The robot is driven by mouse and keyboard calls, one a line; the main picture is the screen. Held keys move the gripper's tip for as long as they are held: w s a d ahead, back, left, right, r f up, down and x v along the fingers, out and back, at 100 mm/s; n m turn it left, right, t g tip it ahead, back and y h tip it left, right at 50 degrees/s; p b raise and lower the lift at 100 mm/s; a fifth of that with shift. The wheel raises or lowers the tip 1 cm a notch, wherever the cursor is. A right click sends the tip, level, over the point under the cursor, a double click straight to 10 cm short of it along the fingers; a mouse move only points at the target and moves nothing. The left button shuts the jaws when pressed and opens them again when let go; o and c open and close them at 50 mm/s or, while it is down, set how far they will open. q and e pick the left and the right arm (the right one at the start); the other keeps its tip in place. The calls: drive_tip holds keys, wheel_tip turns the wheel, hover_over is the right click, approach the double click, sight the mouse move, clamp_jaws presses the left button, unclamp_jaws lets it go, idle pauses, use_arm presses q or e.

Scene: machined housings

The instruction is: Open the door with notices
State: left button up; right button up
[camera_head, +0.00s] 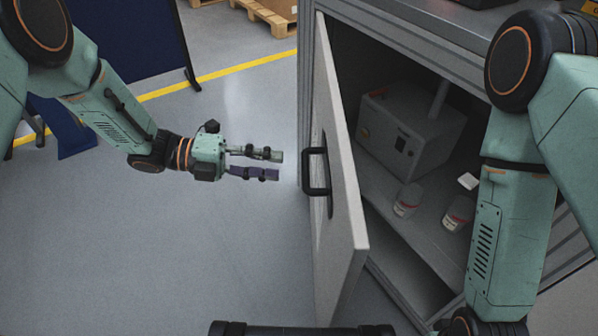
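The light grey cabinet door (340,190) stands swung open, seen almost edge-on. Its black bar handle (316,172) is on the face turned to the left. No notices can be made out on the door at this angle. My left gripper (275,165) is to the left of the handle, with its fingers pointing at it. The two fingers are apart with nothing between them, and a gap shows between fingertips and handle. My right arm comes down in front of the cabinet's right side; its gripper is not in view.
A dark blue panel (130,45) stands at the back left, with wooden pallets (270,12) behind. The grey floor left of the door is clear.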

sight(306, 167)
use_arm(q)
drive_tip(key=b+x, duration=0.1)
drive_tip(key=x, duration=0.6)
drive_tip(key=shift+d+f, duration=0.1)
drive_tip(key=shift+d, duration=0.25)
drive_tip(key=shift+w+d+f, duration=0.1)
drive_tip(key=shift+d, duration=0.1)
drive_tip(key=shift+c, duration=1.4)
clamp_jaws()
